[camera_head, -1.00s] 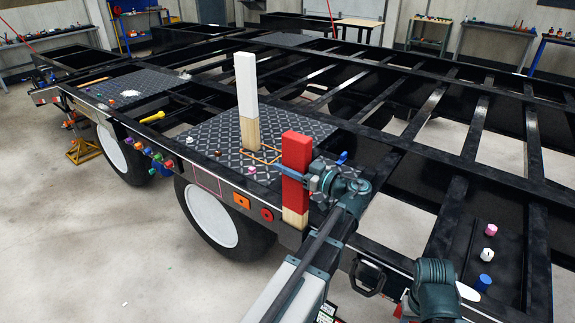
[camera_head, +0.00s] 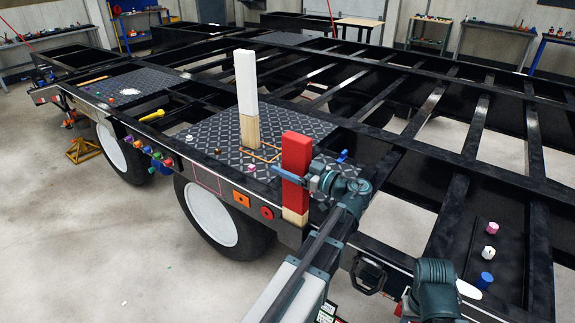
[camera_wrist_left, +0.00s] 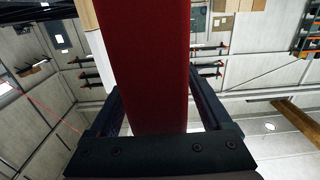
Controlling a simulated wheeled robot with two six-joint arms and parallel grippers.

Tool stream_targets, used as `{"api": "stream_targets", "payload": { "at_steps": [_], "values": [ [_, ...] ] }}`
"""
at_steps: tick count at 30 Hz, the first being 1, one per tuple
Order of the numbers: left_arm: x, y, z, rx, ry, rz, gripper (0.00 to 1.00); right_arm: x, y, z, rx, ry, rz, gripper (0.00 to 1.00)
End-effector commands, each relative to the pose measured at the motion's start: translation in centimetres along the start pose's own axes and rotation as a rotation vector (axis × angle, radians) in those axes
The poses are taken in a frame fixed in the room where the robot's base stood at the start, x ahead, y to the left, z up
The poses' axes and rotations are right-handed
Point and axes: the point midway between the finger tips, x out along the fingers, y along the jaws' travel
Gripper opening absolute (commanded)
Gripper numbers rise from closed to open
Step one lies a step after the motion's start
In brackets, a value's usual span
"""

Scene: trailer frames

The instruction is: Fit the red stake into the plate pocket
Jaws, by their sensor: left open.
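The red stake (camera_head: 296,160), red with a bare wood foot, stands upright at the near edge of the chequered plate (camera_head: 205,132). My left gripper (camera_head: 293,180) is around the stake at mid-height with its jaws open. In the left wrist view the stake (camera_wrist_left: 150,60) rises between the two fingers. A white stake (camera_head: 246,85) with a wood foot stands upright on the plate, next to an orange outline (camera_head: 265,157). I cannot tell whether the red stake's foot sits in a pocket.
Small caps and a pink knob (camera_head: 249,168) lie on the plate. Orange and red side markers (camera_head: 241,199) sit on the frame's outer rail. Pink, white and blue pieces (camera_head: 485,280) stand on the frame at the right. Open gaps lie between the black crossbeams.

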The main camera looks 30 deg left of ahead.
Motion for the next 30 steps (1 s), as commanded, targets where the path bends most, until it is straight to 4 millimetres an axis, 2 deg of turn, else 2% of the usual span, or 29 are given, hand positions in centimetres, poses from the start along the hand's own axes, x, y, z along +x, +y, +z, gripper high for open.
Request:
{"api": "stream_targets", "payload": {
  "at_steps": [5, 18, 24, 30],
  "values": [
    [-2.0, 0.1, 0.0, 0.000, 0.001, 0.003, 0.82, 0.0, 0.0, 0.0, 0.000, 0.000, 0.000, 0.50],
    [-11.0, 0.1, 0.0, 0.000, 0.002, 0.004, 0.82, 0.0, 0.0, 0.0, 0.000, 0.000, 0.000, 0.50],
    [-13.2, 0.1, 0.0, 0.000, 0.002, 0.001, 0.82, 0.0, 0.0, 0.0, 0.000, 0.000, 0.000, 0.50],
    [-13.8, 0.0, 0.0, 0.000, 0.002, 0.000, 0.82, 0.0, 0.0, 0.0, 0.000, 0.000, 0.000, 0.50]
  ]
}}
